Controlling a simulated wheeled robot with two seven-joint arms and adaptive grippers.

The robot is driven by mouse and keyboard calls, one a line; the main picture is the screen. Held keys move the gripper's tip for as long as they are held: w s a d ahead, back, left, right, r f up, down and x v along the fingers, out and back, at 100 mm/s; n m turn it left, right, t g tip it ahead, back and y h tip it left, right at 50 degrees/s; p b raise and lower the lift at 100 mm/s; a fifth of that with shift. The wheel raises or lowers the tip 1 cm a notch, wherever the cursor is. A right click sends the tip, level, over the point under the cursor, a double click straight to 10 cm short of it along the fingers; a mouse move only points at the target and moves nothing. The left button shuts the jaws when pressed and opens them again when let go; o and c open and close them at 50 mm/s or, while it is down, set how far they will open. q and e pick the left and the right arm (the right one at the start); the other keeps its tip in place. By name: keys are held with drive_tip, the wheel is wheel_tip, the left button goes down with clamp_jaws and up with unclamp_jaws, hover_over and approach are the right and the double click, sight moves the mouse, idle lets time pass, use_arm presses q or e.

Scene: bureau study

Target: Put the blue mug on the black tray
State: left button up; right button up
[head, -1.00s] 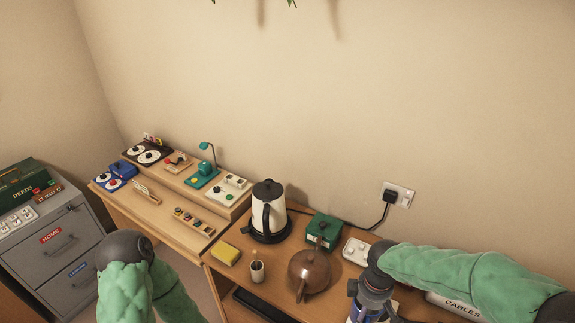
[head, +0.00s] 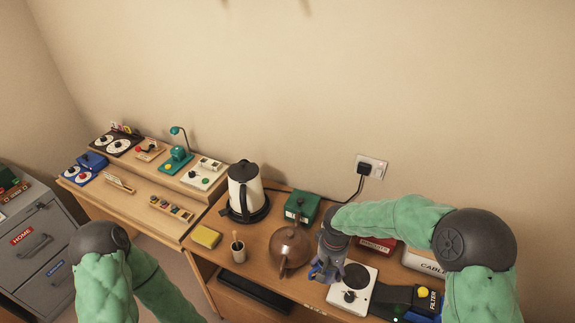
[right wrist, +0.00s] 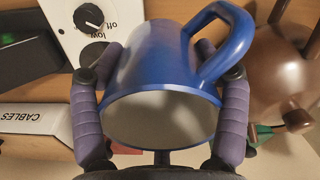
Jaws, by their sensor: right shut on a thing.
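The blue mug (right wrist: 165,60) is between the two fingers of my right gripper (right wrist: 160,95) in the right wrist view, its pale open mouth towards the camera and its handle at the upper right. In the head view my right gripper (head: 328,268) points down over the desk, right of the brown teapot; little of the mug shows there. A flat black tray-like thing (head: 255,293) lies along the desk's front, below the white cup. Of my left arm only green links show; its gripper is out of view.
The brown teapot (head: 290,248) stands close left of my right gripper. A white hotplate with a knob (head: 350,296) is just right of it. A small cup (head: 238,252), yellow sponge (head: 205,237), kettle (head: 244,192) and green box (head: 303,207) stand further left.

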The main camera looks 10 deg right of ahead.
drive_tip(key=shift+r, duration=0.1)
drive_tip(key=s+a+r+n, duration=0.3)
drive_tip(key=s, duration=0.3)
drive_tip(key=s+a+r+n, duration=0.3)
drive_tip(key=s+a+n, duration=0.1)
drive_tip(key=s, duration=0.2)
drive_tip(key=shift+s+a+r+p, duration=0.25)
drive_tip(key=shift+r+p, duration=0.05)
drive_tip(key=shift+p, duration=0.05)
drive_tip(key=w+f, duration=0.1)
drive_tip(key=w, duration=0.1)
drive_tip(key=w+d+f+b, duration=0.1)
drive_tip(key=w, duration=0.2)
drive_tip(key=w+d+f, duration=0.1)
drive_tip(key=w, duration=0.1)
drive_tip(key=shift+w+d+f+b, duration=0.25)
drive_tip(key=shift+w+f+b, duration=0.15)
drive_tip(key=w+f, duration=0.1)
drive_tip(key=w+d+f+b, duration=0.1)
drive_tip(key=w+f, duration=0.2)
drive_tip(key=f, duration=0.1)
drive_tip(key=shift+w+d, duration=0.25)
drive_tip(key=shift+w+f+b, duration=0.1)
drive_tip(key=shift+f+b, duration=0.2)
drive_tip(key=shift+b, duration=0.05)
drive_tip(key=f, duration=0.2)
drive_tip(key=f+b, duration=0.1)
drive_tip(key=shift+w+d+f, duration=0.1)
drive_tip(key=shift+w+f, duration=0.1)
drive_tip(key=shift+w, duration=0.05)
